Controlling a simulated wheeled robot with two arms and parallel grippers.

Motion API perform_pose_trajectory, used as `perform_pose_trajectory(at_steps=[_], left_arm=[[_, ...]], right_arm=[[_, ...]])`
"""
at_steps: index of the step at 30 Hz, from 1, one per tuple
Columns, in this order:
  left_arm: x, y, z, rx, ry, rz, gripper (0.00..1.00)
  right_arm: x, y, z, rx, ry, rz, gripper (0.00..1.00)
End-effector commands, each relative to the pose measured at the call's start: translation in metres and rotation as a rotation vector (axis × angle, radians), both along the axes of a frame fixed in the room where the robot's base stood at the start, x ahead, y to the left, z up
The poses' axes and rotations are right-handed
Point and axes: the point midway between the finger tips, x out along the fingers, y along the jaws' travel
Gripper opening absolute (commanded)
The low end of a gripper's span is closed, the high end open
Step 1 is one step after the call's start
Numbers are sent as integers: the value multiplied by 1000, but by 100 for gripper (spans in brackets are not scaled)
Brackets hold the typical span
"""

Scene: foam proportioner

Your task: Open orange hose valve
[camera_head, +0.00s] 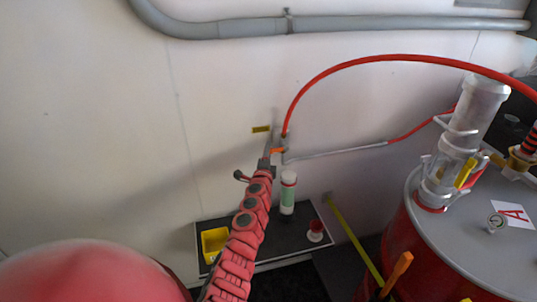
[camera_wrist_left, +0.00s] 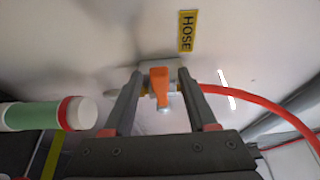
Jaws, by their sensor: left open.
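The orange hose valve (camera_head: 278,151) is on the white wall where the red hose (camera_head: 385,57) comes down. Its orange handle shows clearly in the left wrist view (camera_wrist_left: 160,88), pointing down from a grey fitting. My left gripper (camera_wrist_left: 158,82) is open, with one dark finger on each side of the handle. A gap shows between the handle and each finger. In the head view the left gripper (camera_head: 275,157) reaches up to the valve and partly hides it. My right gripper is not in view.
A yellow HOSE label (camera_wrist_left: 187,31) is by the valve. A white-and-green bottle (camera_head: 287,193) stands close below on a dark shelf (camera_head: 270,232) with a yellow container (camera_head: 213,243). A red drum with a grey lid (camera_head: 450,222) stands at right. A grey pipe (camera_head: 235,29) runs above.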

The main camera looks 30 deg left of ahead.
Motion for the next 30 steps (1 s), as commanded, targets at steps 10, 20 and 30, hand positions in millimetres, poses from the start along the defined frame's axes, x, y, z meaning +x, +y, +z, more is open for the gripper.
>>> perform_pose_trajectory(at_steps=[10,20,30], left_arm=[[12,5,0,0,1,-3,57],[12,5,0,-1,2,-3,30],[11,5,0,-1,2,-2,0]], right_arm=[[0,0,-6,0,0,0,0],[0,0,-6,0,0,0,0],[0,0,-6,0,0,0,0]])
